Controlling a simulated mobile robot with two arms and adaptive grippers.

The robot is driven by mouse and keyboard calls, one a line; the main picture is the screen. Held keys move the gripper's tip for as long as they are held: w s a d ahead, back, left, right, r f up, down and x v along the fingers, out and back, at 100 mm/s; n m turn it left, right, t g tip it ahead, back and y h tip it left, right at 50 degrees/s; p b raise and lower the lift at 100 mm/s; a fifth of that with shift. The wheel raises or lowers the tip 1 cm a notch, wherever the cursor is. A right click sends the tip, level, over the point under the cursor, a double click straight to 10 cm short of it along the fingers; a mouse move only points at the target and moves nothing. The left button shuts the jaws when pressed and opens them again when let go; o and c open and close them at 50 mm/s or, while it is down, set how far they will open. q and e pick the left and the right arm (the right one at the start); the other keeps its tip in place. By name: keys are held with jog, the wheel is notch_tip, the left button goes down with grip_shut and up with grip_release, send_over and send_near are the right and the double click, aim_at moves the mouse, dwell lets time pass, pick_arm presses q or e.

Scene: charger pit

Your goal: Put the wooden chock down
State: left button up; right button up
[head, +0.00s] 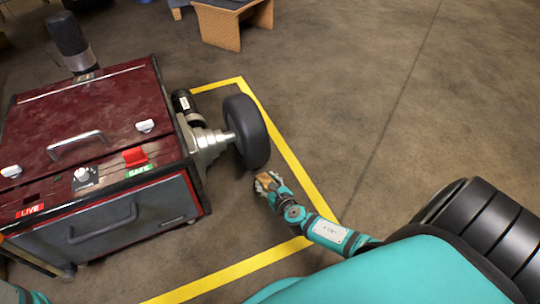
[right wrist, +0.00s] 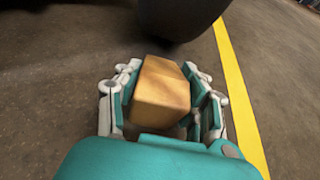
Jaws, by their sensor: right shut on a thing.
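The wooden chock (right wrist: 160,88) is a light tan block held between the fingers of my right gripper (right wrist: 162,100). In the head view the chock (head: 266,181) shows small at the end of my right gripper (head: 269,185), beside the black wheel (head: 246,131) of the red machine. The right wrist view shows the wheel (right wrist: 182,15) just beyond the chock. I cannot tell whether the chock touches the wheel or the floor. My left gripper is not in view.
The red machine (head: 85,115) with a handle and LIVE and SAFE labels stands at the left. Yellow floor tape (head: 295,165) runs to the right of the wheel, and also shows in the wrist view (right wrist: 236,85). Floor to the right is clear.

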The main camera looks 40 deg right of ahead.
jog(key=shift+r, duration=0.15)
jog(key=shift+f, duration=0.2)
jog(key=o, duration=1.2)
